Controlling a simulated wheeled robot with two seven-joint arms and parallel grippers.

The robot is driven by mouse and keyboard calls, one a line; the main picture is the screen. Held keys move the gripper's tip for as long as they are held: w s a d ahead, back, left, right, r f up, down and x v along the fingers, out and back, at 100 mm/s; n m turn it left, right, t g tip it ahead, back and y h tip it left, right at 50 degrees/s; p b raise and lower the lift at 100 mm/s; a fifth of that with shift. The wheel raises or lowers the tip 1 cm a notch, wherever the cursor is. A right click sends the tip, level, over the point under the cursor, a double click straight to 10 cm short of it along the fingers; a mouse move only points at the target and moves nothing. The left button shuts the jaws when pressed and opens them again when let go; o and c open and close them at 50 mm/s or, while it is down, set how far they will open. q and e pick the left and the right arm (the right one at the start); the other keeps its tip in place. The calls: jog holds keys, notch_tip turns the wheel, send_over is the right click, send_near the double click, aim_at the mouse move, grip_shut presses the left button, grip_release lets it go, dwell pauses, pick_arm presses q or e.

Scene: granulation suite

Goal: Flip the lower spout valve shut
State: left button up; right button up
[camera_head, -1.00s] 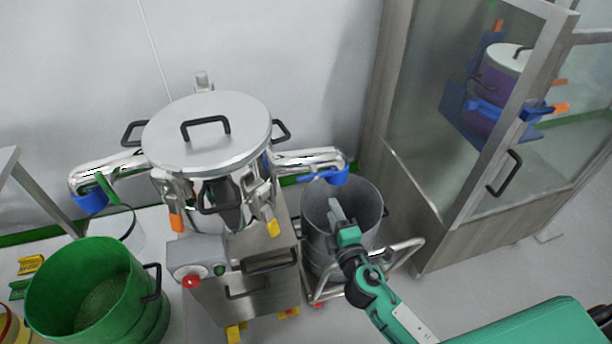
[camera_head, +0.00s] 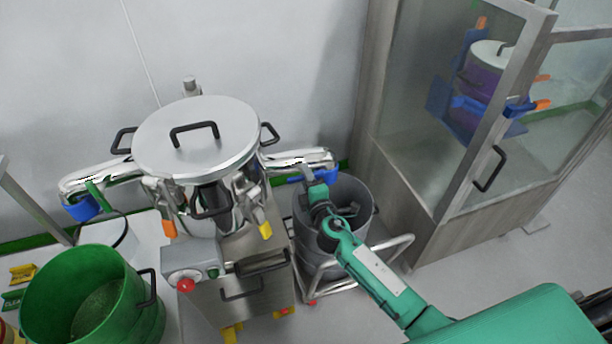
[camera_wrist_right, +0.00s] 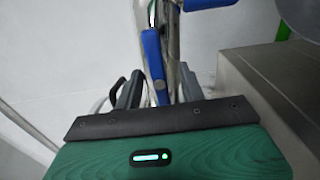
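The steel granulator (camera_head: 195,140) has a chrome spout on each side. The right spout (camera_head: 300,160) ends in a blue ring and has a blue valve lever, mostly hidden by my arm in the head view. In the right wrist view the blue lever (camera_wrist_right: 152,60) hangs down beside a chrome rod, its lower end between my fingers. My right gripper (camera_wrist_right: 160,92) is open around the lever's end; contact cannot be told. In the head view my right gripper (camera_head: 317,185) is just under the right spout. The left spout (camera_head: 85,195) has a blue ring and green lever. My left gripper is out of view.
A grey drum (camera_head: 370,215) on a wheeled frame stands below the right spout, under my right arm. A green drum (camera_head: 60,290) stands at the lower left. A glass-fronted cabinet (camera_head: 400,180) stands on the right, with floor free before it.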

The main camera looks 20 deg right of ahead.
jog(key=shift+w, duration=0.35)
jog(key=shift+c, duration=0.2)
grip_shut()
